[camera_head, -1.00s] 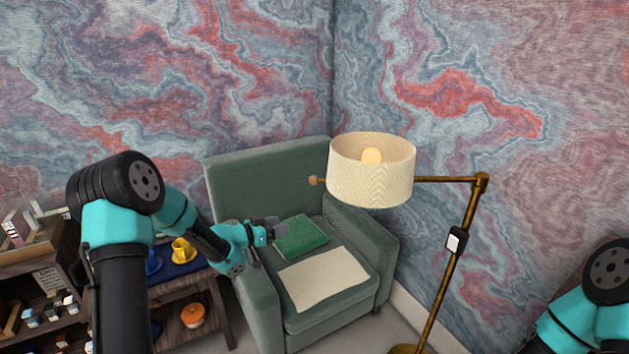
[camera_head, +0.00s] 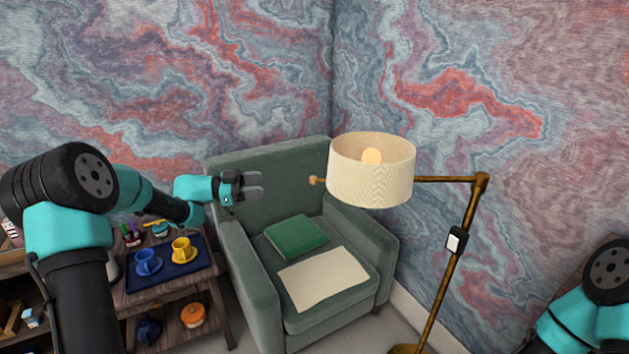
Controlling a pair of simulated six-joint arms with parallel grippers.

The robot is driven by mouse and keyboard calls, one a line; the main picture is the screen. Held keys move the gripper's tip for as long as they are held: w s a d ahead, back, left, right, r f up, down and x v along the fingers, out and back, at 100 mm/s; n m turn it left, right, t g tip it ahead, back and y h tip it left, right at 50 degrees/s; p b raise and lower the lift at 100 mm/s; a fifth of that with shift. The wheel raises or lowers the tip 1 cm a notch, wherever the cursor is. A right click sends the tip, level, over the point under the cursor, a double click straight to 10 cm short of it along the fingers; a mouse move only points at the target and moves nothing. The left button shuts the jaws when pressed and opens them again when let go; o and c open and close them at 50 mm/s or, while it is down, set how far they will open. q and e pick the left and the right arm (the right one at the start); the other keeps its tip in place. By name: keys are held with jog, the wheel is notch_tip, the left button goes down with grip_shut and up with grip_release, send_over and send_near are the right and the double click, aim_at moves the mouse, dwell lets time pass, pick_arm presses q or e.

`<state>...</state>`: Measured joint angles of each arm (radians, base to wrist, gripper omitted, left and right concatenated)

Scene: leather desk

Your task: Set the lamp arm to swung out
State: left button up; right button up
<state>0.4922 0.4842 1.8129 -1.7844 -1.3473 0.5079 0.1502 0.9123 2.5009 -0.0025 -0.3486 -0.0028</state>
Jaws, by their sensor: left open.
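The floor lamp has a cream drum shade (camera_head: 370,182) with a lit-looking bulb inside. Its brass lamp arm (camera_head: 446,180) runs level from the post top leftward through the shade. The arm ends in a small round knob (camera_head: 314,181) left of the shade. The brass post (camera_head: 448,280) leans down to a base at the bottom edge. My left gripper (camera_head: 258,186) is open and empty in front of the chair back, left of the knob and apart from it, at about the same height in the picture. My right gripper is out of view; only part of that arm shows at lower right.
A green armchair (camera_head: 265,262) stands behind, with a green cushion (camera_head: 296,237) and a cream cloth (camera_head: 326,278). A side table left holds a blue tray (camera_head: 176,276) with blue (camera_head: 148,263) and yellow cups (camera_head: 182,251). A white switch box (camera_head: 456,241) is on the post.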

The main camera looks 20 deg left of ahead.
aim_at(314, 179)
pick_arm(q)
jog(key=x, duration=1.7)
jog(key=shift+w+r, duration=0.1)
grip_shut()
